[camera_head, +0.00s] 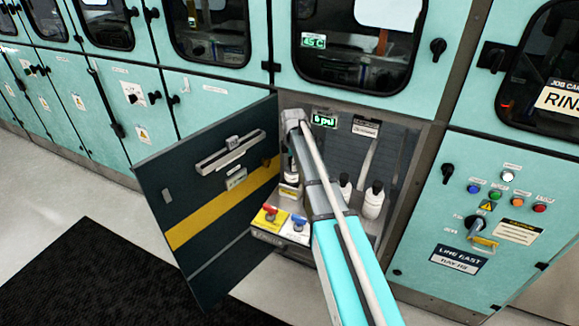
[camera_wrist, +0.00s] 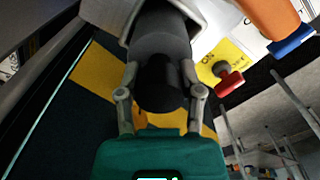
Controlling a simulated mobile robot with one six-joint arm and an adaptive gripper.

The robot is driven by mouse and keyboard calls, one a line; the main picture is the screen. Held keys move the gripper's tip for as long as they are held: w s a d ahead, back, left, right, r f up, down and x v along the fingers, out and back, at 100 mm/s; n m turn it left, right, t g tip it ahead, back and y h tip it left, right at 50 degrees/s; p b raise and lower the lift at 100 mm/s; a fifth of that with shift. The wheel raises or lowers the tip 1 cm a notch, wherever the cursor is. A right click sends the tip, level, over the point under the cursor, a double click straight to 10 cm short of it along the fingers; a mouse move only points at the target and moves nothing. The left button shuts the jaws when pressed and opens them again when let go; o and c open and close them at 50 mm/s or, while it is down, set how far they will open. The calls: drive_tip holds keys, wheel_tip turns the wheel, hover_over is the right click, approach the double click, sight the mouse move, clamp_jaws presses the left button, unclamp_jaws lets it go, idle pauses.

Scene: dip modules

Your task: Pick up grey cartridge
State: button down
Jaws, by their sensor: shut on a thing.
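In the wrist view a dark grey cylinder (camera_wrist: 162,50), which looks like the grey cartridge, stands between the two fingers of my gripper (camera_wrist: 161,90). The fingers lie along its two sides and are shut on it. A pale collar or housing shows around its far end; I cannot tell whether the cylinder still sits in it.
The cabinet door (camera_head: 212,215) stands open to the left. A red knob (camera_head: 270,209) and a blue knob (camera_head: 299,218) sit on the cabinet's front ledge, close to the gripper. White dark-capped bottles (camera_head: 373,203) stand inside. An orange part (camera_wrist: 268,15) is near in the wrist view.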

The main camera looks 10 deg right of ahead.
drive_tip(key=shift+r+p, duration=4.75)
drive_tip(key=shift+r, duration=0.15)
